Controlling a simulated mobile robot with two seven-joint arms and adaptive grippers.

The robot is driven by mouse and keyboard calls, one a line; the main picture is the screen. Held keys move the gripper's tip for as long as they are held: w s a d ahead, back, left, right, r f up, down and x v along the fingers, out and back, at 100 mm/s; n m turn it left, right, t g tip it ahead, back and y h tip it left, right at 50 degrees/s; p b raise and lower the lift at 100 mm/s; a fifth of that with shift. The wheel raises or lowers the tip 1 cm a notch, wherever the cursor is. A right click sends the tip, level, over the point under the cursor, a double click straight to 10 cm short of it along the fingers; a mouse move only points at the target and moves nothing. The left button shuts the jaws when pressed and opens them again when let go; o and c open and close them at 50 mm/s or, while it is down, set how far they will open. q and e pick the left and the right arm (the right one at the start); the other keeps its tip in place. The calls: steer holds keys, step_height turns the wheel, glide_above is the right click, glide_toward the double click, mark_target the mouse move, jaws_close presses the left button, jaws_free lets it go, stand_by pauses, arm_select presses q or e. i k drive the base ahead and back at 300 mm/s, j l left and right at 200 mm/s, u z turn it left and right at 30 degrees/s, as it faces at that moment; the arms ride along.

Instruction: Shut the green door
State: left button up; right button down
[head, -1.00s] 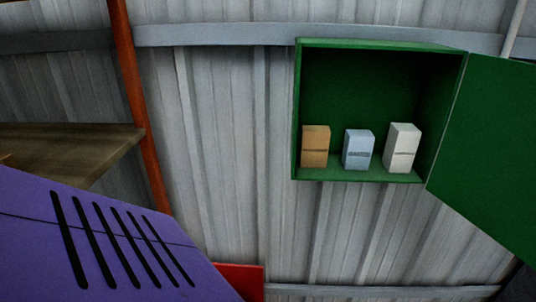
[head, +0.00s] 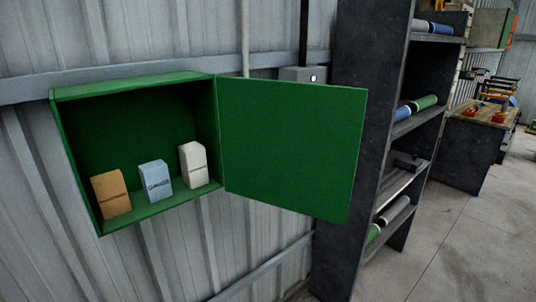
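The green door (head: 290,150) stands wide open in the head view. It is hinged on the right side of a green wall cabinet (head: 135,84) and swings out to the right. Inside the cabinet stand a tan box (head: 111,195), a light blue box (head: 156,180) and a white box (head: 193,165) on its floor. Neither of my grippers shows in the head view.
A dark shelf unit (head: 350,150) with rolls on its shelves stands right of the door. A grey switch box (head: 303,75) is on the wall behind the door's top edge. A workbench (head: 475,140) stands farther back at right. Open concrete floor (head: 465,235) lies at lower right.

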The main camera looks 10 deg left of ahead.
mark_target(294, 146)
steer(key=l+u, duration=0.1)
steer(key=u, duration=0.35)
steer(key=i+l+u, duration=0.1)
steer(key=u, duration=0.4)
steer(key=l+u, duration=0.1)
steer(key=u, duration=0.35)
steer(key=l+u, duration=0.45)
steer(key=k+l+u, duration=0.1)
steer(key=l+u, duration=0.3)
steer(key=l, duration=0.15)
steer(key=k+l+u, duration=0.1)
steer(key=l, duration=0.25)
steer(key=k+l+u, duration=0.1)
steer(key=l, duration=0.25)
steer(key=k+l+u, duration=0.1)
steer(key=l, duration=0.25)
